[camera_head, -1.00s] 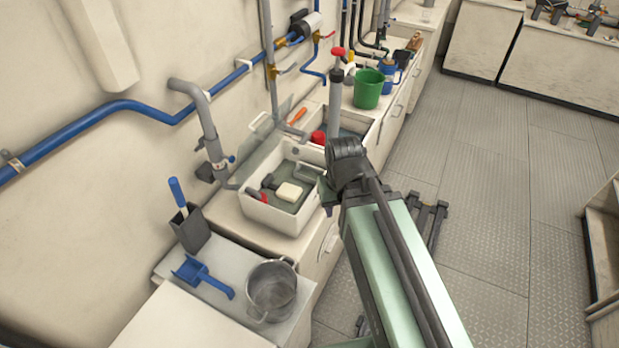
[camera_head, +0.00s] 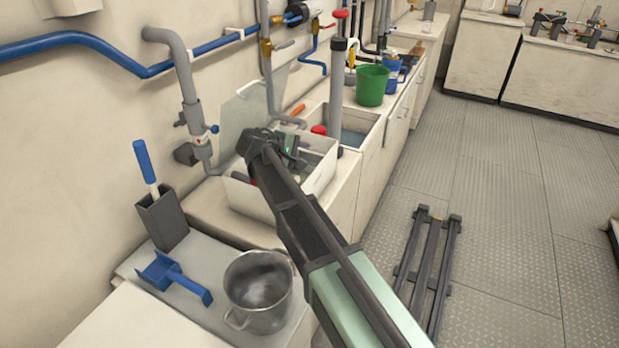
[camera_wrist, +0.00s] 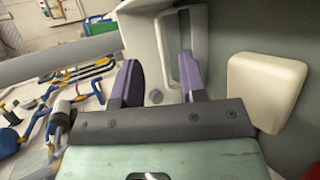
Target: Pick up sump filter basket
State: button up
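I cannot surely pick out a sump filter basket. The white tub (camera_head: 322,172) on the counter holds small items, now mostly hidden behind my arm in the head view. My gripper (camera_head: 292,150) is over this tub. In the wrist view my gripper (camera_wrist: 160,62) has its two purple-grey fingers apart, with nothing clearly held between them. A pale part with a long slot (camera_wrist: 186,75) lies beyond the fingers, near the right one. A cream block (camera_wrist: 266,90) lies to the right of the fingers, apart from them.
A metal pot (camera_head: 258,290) and a blue scoop (camera_head: 175,277) stand on the near counter, with a dark holder (camera_head: 162,218) behind. A grey upright pipe (camera_head: 337,100), a sink (camera_head: 357,128) and a green bucket (camera_head: 371,86) are beyond the tub. Wall pipes run at left.

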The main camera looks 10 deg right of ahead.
aim_at(321, 155)
jog(key=b+x, duration=0.3)
jog(key=x, duration=0.4)
jog(key=shift+d+f+b, duration=0.15)
jog(key=shift+b, duration=0.15)
jog(key=shift+w+d, duration=0.1)
grip_shut()
